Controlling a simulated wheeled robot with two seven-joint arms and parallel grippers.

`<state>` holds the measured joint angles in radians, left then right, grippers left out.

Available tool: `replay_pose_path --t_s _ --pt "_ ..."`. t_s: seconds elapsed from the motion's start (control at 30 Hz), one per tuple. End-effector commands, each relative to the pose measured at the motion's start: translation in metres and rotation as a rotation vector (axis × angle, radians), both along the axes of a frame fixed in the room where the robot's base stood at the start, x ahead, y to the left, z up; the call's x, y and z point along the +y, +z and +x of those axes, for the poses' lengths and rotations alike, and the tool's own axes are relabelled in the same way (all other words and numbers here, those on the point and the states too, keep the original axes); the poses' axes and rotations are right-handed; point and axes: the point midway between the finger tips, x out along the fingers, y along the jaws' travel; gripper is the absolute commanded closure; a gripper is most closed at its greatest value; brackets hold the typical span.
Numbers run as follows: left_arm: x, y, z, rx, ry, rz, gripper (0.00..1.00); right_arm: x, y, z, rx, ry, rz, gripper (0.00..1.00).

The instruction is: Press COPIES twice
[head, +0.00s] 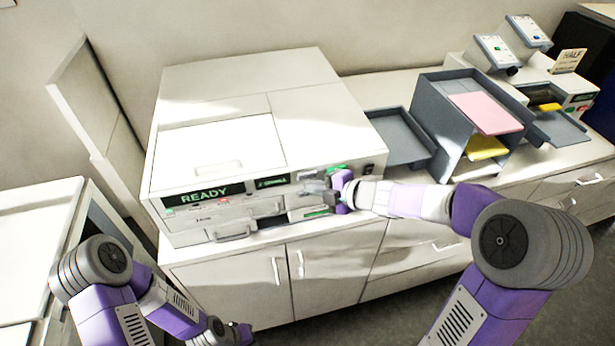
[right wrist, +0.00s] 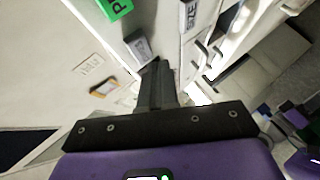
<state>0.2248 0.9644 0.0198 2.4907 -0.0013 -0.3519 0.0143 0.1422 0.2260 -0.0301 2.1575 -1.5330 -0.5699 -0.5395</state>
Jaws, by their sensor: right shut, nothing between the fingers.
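The white copier (head: 240,110) stands on a cabinet, with a dark READY display (head: 205,194) and a smaller green-lettered display (head: 272,182) on its front panel. No label reading COPIES is legible. My right gripper (head: 322,192) is at the right part of this panel and covers some controls. In the right wrist view its shut, empty fingers (right wrist: 156,85) point at the panel near a grey button (right wrist: 140,47); contact cannot be told. An orange-edged button (right wrist: 104,88) and a green key (right wrist: 115,8) are nearby. My left gripper (head: 242,334) is low at the bottom edge, away from the copier.
A dark tray (head: 400,138) sits at the copier's right side. A grey sorter (head: 438,110) holds pink and yellow paper. Another machine (head: 570,85) stands at far right. A white cabinet (head: 35,235) is at left, with floor between it and the copier cabinet.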

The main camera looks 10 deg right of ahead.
Motion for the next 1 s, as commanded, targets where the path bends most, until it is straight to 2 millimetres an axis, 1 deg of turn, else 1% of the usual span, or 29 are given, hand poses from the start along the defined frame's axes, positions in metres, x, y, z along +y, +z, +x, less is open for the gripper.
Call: replay_pose_path --t_s 0.17,0.27,0.7,0.8,1.0 --pt "0.0 0.0 0.0 0.0 0.0 0.0 1.0 0.0 0.0 0.0 0.0 0.0 0.0 1.0" --pt "0.0 -0.001 0.0 0.0 0.0 0.0 1.0 0.0 0.0 -0.003 0.0 0.0 0.0 1.0" --pt "0.0 -0.007 0.0 0.0 0.0 0.0 1.0 -0.002 0.0 -0.045 -0.001 -0.002 0.0 1.0" --pt "0.0 -0.007 0.0 0.0 0.0 0.0 1.0 -0.002 0.0 -0.049 0.0 -0.001 -0.001 1.0" --pt "0.0 -0.007 0.0 0.0 0.0 0.0 1.0 -0.002 0.0 -0.05 0.0 -0.001 -0.001 1.0"
